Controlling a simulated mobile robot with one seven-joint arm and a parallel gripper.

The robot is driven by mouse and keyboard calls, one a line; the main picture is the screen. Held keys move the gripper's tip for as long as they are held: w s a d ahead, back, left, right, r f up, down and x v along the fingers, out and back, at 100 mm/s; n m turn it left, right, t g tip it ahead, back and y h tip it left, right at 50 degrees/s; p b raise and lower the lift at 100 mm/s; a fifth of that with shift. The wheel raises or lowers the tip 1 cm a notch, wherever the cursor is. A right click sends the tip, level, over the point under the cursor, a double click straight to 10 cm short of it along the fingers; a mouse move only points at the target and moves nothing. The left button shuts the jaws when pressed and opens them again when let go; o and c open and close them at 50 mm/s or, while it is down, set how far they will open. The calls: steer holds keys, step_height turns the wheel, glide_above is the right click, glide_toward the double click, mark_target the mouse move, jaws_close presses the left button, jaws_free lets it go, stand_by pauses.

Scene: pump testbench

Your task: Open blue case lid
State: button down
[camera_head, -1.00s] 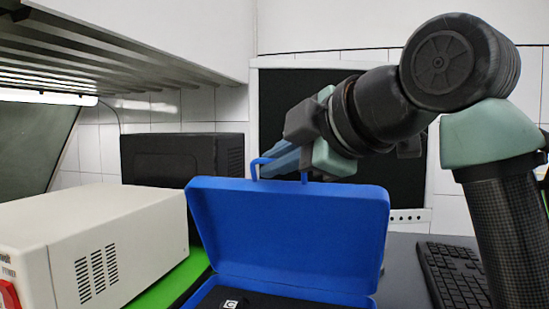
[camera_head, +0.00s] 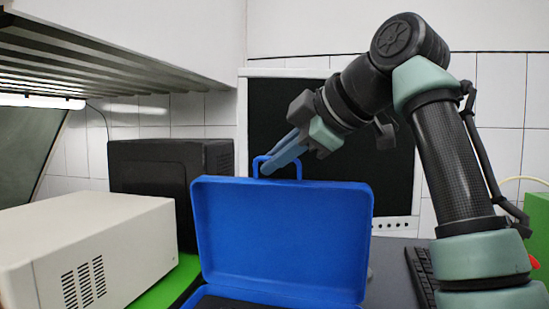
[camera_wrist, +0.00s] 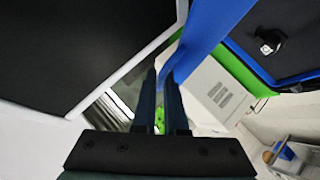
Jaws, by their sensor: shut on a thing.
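The blue case lid (camera_head: 285,235) stands raised, close to upright, with its inner side toward the head camera. Its handle (camera_head: 299,168) is a blue loop on the top edge. My gripper (camera_head: 268,170) reaches down from the upper right, its blue-grey fingers shut on the handle. In the wrist view, my two dark fingers (camera_wrist: 162,80) lie close together beside the lid (camera_wrist: 205,35). The case's dark lining (camera_wrist: 300,40) shows there with a small black-and-white item (camera_wrist: 268,44) in it. In the head view, most of the case bottom is cut off.
A beige instrument box (camera_head: 95,250) stands on a green surface (camera_head: 165,290) at left. A black box (camera_head: 165,170) and a dark screen (camera_head: 345,180) stand behind the lid. A keyboard (camera_head: 420,275) lies at right. A slatted shelf (camera_head: 110,55) hangs above at left.

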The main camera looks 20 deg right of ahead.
steer(key=shift+f, duration=0.3)
steer(key=c, duration=1)
jaws_free()
steer(key=shift+d, duration=0.15)
steer(key=shift+s, duration=0.1)
steer(key=v, duration=1.3)
steer(key=shift+r, duration=0.3)
